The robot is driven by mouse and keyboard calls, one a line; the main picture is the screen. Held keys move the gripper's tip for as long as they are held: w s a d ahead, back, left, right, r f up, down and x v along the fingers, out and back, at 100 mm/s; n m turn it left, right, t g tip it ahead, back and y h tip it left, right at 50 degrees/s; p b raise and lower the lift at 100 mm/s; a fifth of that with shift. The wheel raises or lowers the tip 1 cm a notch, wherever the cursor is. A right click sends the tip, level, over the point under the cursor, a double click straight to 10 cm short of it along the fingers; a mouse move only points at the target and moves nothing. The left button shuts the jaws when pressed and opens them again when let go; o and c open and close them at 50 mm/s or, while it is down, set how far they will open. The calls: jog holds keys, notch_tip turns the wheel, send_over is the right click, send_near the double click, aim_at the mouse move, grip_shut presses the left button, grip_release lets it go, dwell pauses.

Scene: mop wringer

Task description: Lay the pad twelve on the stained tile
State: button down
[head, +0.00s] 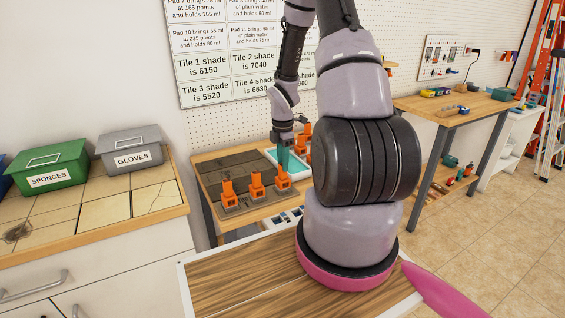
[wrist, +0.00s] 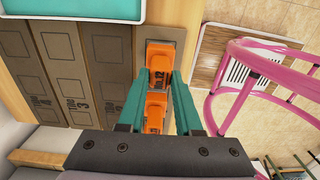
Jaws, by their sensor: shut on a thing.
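Pad twelve (wrist: 160,78) has an orange handle marked 12 and sits between the teal fingertips of my gripper (wrist: 163,74) in the wrist view. My gripper is shut on that handle. In the head view my gripper (head: 284,158) reaches down onto pad twelve (head: 283,178), the rightmost of the front row of orange-handled pads. I cannot tell whether it is lifted off the bench. The stained tile (head: 17,232) shows a dark blotch at the left end of the tiled counter, far from my gripper.
Green (head: 47,168) and grey (head: 132,147) bins stand at the counter's back. A pink frame (wrist: 270,70) is at right.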

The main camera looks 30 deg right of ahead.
jog(key=c, duration=0.6)
grip_release()
jog(key=shift+f, duration=0.15)
jog(key=s+a+r+m+t, duration=0.1)
jog(key=s+a+r+m, duration=0.15)
jog(key=r, duration=0.75)
jog(key=s+a+r+m+t, duration=0.15)
jog(key=r+m, duration=0.25)
jog(key=r, duration=0.5)
jog(key=s+a+r+m+t, duration=0.15)
jog(key=r+m, duration=0.25)
jog(key=r, duration=0.6)
jog(key=s+a+r+m+t+y, duration=0.1)
jog(key=s+a+r+m, duration=0.3)
jog(key=s+r+m, duration=0.1)
jog(key=s+a+r+m+t+y, duration=0.1)
jog(key=s+a+r+m, duration=0.3)
jog(key=s, duration=0.5)
notch_tip(320, 180, up, 2)
jog(key=m+t, duration=0.1)
jog(key=m, duration=0.2)
